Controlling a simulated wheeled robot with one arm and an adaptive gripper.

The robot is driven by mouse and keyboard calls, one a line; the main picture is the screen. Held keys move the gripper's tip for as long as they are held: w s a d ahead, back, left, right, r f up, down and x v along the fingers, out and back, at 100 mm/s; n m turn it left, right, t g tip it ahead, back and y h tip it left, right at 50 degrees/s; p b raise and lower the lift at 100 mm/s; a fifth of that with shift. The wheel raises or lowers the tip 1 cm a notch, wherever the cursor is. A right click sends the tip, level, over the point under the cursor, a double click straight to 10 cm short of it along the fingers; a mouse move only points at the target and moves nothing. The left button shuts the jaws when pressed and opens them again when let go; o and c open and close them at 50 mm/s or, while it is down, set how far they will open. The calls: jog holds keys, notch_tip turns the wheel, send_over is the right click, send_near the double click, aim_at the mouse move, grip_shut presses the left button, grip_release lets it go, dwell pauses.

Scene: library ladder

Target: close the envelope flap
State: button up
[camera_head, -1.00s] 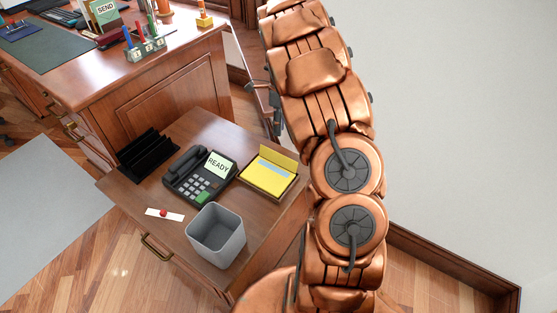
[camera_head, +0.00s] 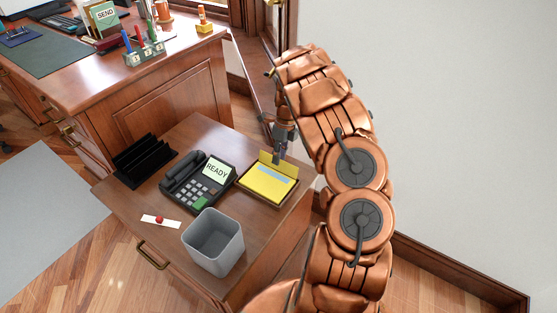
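The yellow envelope (camera_head: 264,187) lies in a shallow wooden tray (camera_head: 283,203) on the right part of the small wooden side table. A pale blue-grey strip shows across it.
A desk phone (camera_head: 200,181) with a "READY" screen, a black letter rack (camera_head: 145,157), a grey bin (camera_head: 214,243) and a white strip with a red blob (camera_head: 160,221) share the table. A large desk (camera_head: 165,100) stands behind left. A wall is at right.

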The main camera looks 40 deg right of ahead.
jog(key=shift+x, duration=0.75)
jog(key=shift+c, duration=0.4)
grip_shut()
